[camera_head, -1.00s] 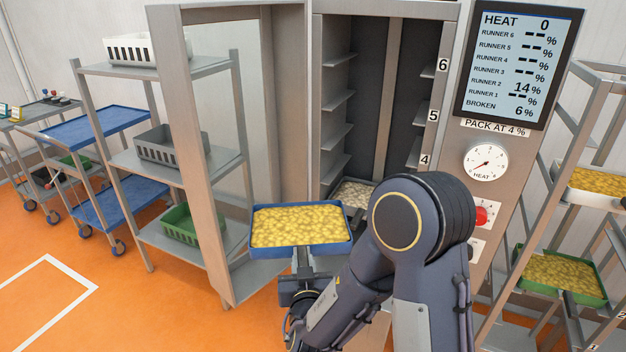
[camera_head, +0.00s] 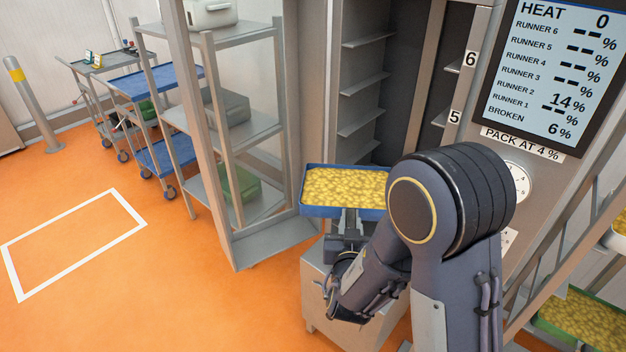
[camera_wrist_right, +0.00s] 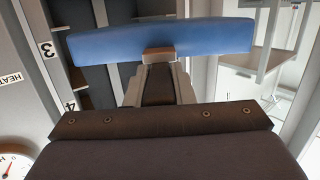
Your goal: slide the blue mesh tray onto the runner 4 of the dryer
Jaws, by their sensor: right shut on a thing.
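The blue mesh tray (camera_head: 322,211), full of yellow pieces, is held level in front of the open dryer (camera_head: 402,75). My right gripper (camera_head: 350,215) is shut on the tray's near edge. In the right wrist view the tray's blue side (camera_wrist_right: 165,40) spans the top, with the gripper (camera_wrist_right: 158,55) at its middle. The dryer's inner runners (camera_head: 362,120) show as ledges on its left wall. Labels 6 and 5 show on the right post; my right arm hides the lower part. My left gripper is out of view.
The open dryer door (camera_head: 300,90) and a grey shelf rack (camera_head: 235,130) with bins stand to the left. Blue carts (camera_head: 165,85) stand farther left. The control panel (camera_head: 535,75) is right of the opening. A rack with a green tray (camera_head: 580,325) is at the lower right.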

